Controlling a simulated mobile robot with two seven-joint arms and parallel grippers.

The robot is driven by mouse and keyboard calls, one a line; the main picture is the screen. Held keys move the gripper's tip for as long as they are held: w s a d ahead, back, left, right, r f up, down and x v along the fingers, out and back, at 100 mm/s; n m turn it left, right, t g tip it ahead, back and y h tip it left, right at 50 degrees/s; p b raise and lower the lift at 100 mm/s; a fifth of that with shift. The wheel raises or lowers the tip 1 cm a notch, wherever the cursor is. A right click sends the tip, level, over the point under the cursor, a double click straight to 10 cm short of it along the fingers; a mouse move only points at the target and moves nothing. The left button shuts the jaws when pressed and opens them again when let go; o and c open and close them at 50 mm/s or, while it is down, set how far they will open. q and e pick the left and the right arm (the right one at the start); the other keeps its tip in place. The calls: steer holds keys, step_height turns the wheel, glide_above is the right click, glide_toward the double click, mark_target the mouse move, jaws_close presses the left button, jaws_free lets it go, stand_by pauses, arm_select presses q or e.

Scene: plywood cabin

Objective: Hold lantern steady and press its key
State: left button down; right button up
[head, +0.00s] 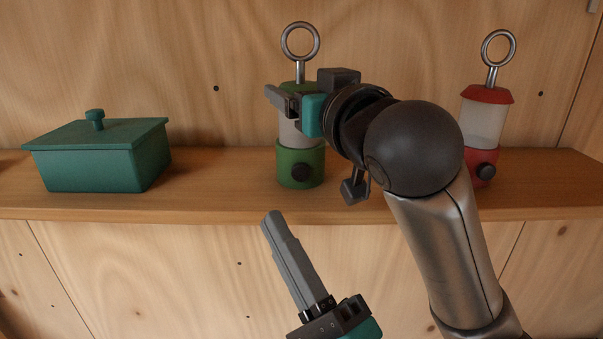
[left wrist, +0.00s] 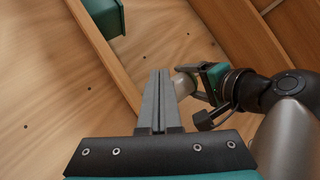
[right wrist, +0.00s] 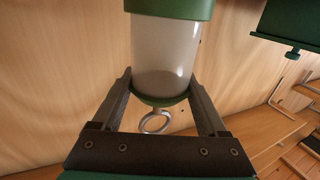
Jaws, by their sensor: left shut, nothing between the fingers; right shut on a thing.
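A red lantern (head: 486,120) with a dark key stands at the right on the same shelf (head: 225,200), partly behind my right arm. A lidded teal box (head: 95,160) sits at the left. The shelf between the box and green lantern is clear.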

mark_target(306, 210)
arm_select(q)
steer(key=shift+w+d+r+n+t+h, duration=0.15)
steer(key=shift+w+d+r+n+h, duration=0.2)
steer(key=shift+w, duration=0.9)
steer(key=shift+w+d+r+n+t+h, duration=0.1)
steer(key=shift+w+d+n+t+h, duration=0.15)
steer(key=shift+w+d+h, duration=0.7)
steer(key=shift+w+d+r+n+t+h, duration=0.1)
steer(key=shift+w+r+n, duration=0.25)
steer(key=shift+w, duration=1.2)
steer(key=shift+w+f, duration=0.15)
steer(key=shift+w, duration=0.3)
steer(key=shift+s, duration=0.55)
